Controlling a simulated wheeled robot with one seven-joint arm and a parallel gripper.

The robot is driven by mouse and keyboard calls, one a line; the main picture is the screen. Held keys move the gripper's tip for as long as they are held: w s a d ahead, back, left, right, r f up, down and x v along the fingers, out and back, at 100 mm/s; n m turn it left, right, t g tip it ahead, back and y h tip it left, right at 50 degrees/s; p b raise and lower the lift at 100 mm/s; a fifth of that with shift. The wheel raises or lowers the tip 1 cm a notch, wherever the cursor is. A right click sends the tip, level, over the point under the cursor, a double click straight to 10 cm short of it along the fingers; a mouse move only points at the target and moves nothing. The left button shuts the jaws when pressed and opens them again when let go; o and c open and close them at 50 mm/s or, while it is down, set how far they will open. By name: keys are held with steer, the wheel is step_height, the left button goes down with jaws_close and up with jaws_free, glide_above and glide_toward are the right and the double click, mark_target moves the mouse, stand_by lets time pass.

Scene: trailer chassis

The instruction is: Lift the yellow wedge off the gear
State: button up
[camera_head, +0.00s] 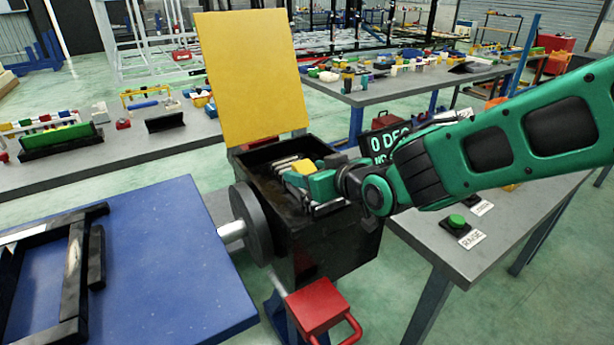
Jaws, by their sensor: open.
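The black box (335,245) stands open in the middle, with its yellow lid (252,80) raised at the back. A small yellow piece (304,166), which looks like the wedge, shows inside the box mouth. My gripper (300,182) reaches in from the right and is open. It is at or beside the yellow piece; whether the fingers touch it or straddle it I cannot tell. Pale metal bars (284,164) show just left of the yellow piece. The gear is not clearly visible; the box walls and my gripper hide much of the inside.
A round grey disc (253,224) and shaft stick out of the box's left side. A blue table (150,270) with a black frame (72,270) is at left. A red block (315,305) stands below. A grey table (480,250) with a green button (456,220) is at right.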

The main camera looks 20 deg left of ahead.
steer(key=shift+c, duration=0.6)
steer(key=c, duration=1)
steer(key=shift+c, duration=0.3)
steer(key=shift+r, duration=0.1)
